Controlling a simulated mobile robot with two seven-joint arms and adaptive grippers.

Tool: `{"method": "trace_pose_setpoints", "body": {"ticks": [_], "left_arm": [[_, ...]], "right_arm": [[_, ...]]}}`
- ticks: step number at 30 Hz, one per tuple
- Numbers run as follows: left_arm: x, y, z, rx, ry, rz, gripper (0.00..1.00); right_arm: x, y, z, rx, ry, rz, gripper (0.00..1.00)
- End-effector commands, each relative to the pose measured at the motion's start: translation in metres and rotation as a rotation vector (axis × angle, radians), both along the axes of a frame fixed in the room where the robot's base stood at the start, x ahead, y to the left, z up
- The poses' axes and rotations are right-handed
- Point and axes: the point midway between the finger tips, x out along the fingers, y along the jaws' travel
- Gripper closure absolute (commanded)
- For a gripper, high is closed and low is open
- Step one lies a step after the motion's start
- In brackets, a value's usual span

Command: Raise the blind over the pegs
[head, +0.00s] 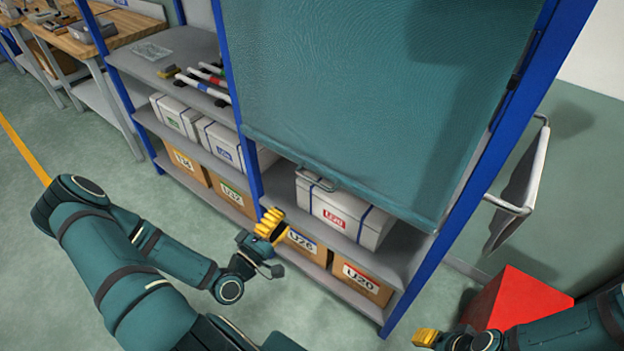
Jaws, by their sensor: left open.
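The green blind (355,95) hangs down over the upper part of the right bay of the blue-framed shelf. Its bottom bar carries a small metal handle (318,181) near the left end. Whatever lies behind the blind, including any pegs, is hidden. My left gripper (270,224) has yellow fingers and is open and empty, in front of the shelf, below and left of the handle and apart from it. My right gripper (424,337) is low at the bottom right, left of the red object; its finger opening is not clear.
White boxes (343,211) and cardboard boxes (360,279) sit on the lower shelves. Tools (204,83) lie on the left bay's shelf. A grey cart handle (522,180) is at the right, and a red object (520,299) stands on the floor. The floor at left is clear.

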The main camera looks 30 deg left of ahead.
Motion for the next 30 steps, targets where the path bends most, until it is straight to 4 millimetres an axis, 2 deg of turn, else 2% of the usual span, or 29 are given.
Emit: {"method": "trace_pose_setpoints", "body": {"ticks": [5,15,21,30], "left_arm": [[0.019,-0.001,0.005,0.0,-0.007,-0.001,0.59],[0.084,-0.007,0.017,0.0,-0.004,-0.002,0.59],[0.115,-0.009,0.023,0.0,-0.003,-0.001,0.59],[0.133,-0.01,0.027,0.0,-0.001,0.0,0.59]], "right_arm": [[0.0,0.0,0.0,0.0,0.0,-0.001,0.53],[0.0,0.0,0.0,0.0,0.0,-0.001,0.53],[0.0,0.0,0.0,0.0,0.0,0.0,0.53],[0.0,0.0,0.0,0.0,0.0,0.0,0.53]]}}
